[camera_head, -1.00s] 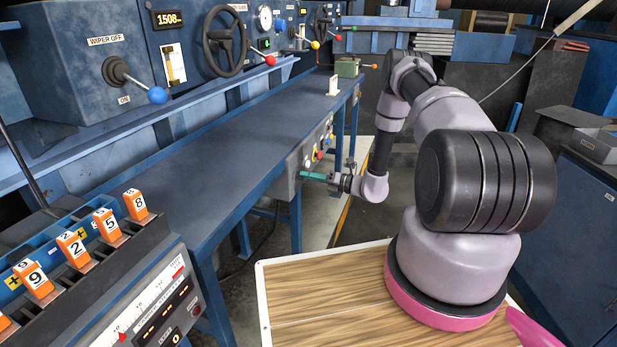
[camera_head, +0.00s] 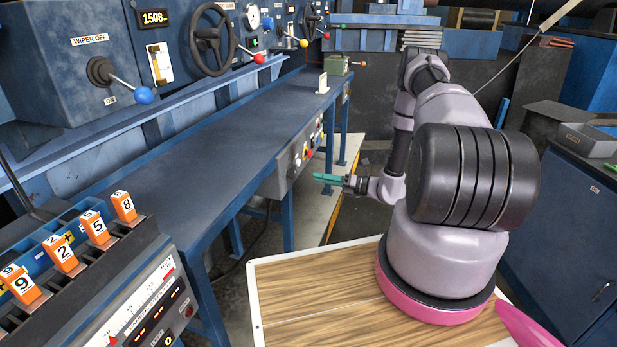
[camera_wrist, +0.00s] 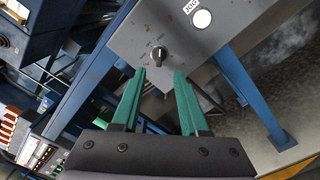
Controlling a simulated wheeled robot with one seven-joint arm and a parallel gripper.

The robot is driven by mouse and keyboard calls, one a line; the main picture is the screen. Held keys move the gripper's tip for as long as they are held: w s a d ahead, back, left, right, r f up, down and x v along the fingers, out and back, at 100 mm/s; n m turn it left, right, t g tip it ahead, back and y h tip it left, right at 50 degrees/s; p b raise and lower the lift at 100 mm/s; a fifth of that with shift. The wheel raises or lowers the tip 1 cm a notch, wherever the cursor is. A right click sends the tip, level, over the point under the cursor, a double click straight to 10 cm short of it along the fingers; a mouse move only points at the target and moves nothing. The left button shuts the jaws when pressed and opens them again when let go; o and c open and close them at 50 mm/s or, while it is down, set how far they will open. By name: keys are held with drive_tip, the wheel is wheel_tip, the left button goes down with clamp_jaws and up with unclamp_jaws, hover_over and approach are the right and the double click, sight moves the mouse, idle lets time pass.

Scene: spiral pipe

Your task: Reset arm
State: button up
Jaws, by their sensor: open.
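My gripper (camera_head: 329,180) is at the end of my arm, beside the right side of the long blue bench, and its teal fingers point left in the head view. In the wrist view the two teal fingers of my gripper (camera_wrist: 158,100) stand apart with nothing between them. Beyond the fingertips is a grey control panel (camera_wrist: 205,45) with a black knob (camera_wrist: 158,54) and a white button labelled JOG (camera_wrist: 201,19). The fingers look apart from the panel.
The blue bench (camera_head: 215,135) runs along the left, with a handwheel (camera_head: 212,43) and levers behind it. Orange numbered blocks (camera_head: 62,253) stand in a rack at front left. A wooden-topped surface (camera_head: 310,290) lies below my arm. A grey bin (camera_head: 588,140) sits on the right cabinet.

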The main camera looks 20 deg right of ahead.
drive_tip(key=shift+v, duration=1.2)
drive_tip(key=s+a+r+n+g+h, duration=0.1)
drive_tip(key=s+a+r+n+g, duration=0.15)
drive_tip(key=r+n, duration=0.5)
drive_tip(key=s+a+r+n+g+h, duration=0.1)
drive_tip(key=s+a+r+n+g, duration=0.2)
drive_tip(key=r, duration=0.8)
drive_tip(key=s+a+r+n+g+h, duration=0.15)
drive_tip(key=r+n+g, duration=0.35)
drive_tip(key=r, duration=0.5)
drive_tip(key=s+d+r+n+t+h, duration=0.2)
drive_tip(key=s+r+n+t+h, duration=0.6)
drive_tip(key=s+r+n, duration=0.7)
drive_tip(key=s+r+h, duration=0.1)
drive_tip(key=s+r, duration=0.3)
drive_tip(key=s, duration=0.2)
drive_tip(key=shift+s, duration=0.4)
drive_tip(key=shift+w+d+r+h, duration=0.1)
drive_tip(key=shift+d+r+h, duration=0.1)
drive_tip(key=shift+d+h, duration=0.05)
